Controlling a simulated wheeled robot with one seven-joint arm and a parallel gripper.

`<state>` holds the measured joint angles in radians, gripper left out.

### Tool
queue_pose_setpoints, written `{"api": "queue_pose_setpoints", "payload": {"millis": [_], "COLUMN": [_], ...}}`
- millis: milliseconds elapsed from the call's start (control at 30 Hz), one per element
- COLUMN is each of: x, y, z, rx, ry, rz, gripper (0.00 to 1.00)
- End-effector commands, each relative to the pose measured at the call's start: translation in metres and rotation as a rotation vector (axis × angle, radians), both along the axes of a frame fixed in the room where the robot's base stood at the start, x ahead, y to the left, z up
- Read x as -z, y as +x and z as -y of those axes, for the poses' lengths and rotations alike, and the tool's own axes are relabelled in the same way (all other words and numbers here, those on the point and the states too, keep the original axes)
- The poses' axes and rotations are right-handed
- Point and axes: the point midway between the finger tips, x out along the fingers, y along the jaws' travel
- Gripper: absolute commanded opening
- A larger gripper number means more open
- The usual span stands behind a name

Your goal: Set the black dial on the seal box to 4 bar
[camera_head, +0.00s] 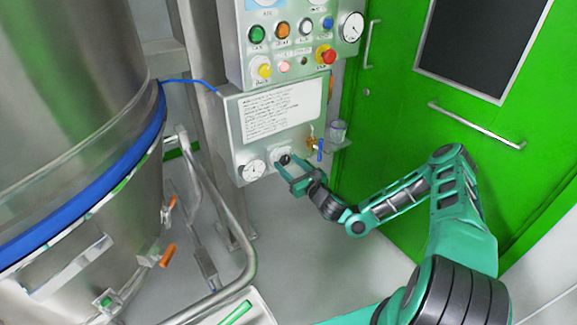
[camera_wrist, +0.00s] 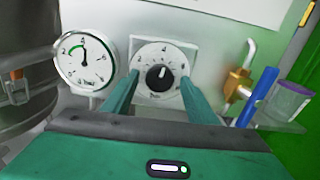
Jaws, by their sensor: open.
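The black dial (camera_wrist: 159,77) sits on a round white scale plate on the front of the seal box. In the head view the dial (camera_head: 284,159) is small, low on the grey seal box (camera_head: 229,118), partly behind my gripper. Its white pointer mark seems to point up and slightly right; the bar value is too small to read surely. My gripper (camera_wrist: 157,88) is open, its two green fingers on either side of the dial plate, apart from the knob as far as I can tell. In the head view my gripper (camera_head: 287,172) is at the box's lower edge.
A round gauge (camera_wrist: 86,59) is left of the dial, its needle pointing up and slightly left. A brass valve with a blue handle (camera_wrist: 258,96) and a cup (camera_wrist: 287,102) on a shelf are close on the right. A button panel (camera_head: 290,40) is above; a steel vessel (camera_head: 75,90) stands left.

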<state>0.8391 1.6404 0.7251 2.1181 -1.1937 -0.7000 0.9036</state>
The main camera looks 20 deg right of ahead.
Motion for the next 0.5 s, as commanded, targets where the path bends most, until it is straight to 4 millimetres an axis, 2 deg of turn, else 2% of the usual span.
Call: {"api": "queue_pose_setpoints", "payload": {"millis": [233, 267, 400, 433, 500], "x": [0.0001, 0.0001, 0.0001, 0.0001, 0.0002], "y": [0.0008, 0.0007, 0.0006, 0.0007, 0.0007], "z": [-0.0001, -0.0001, 0.0000, 0.0001, 0.0004], "rx": [0.000, 0.000, 0.000, 0.000, 0.001], "ry": [0.000, 0.000, 0.000, 0.000, 0.000], "rz": [0.000, 0.000, 0.000, 0.000, 0.000], "gripper": [0.53, 0.48, 0.14, 0.11, 0.11]}}
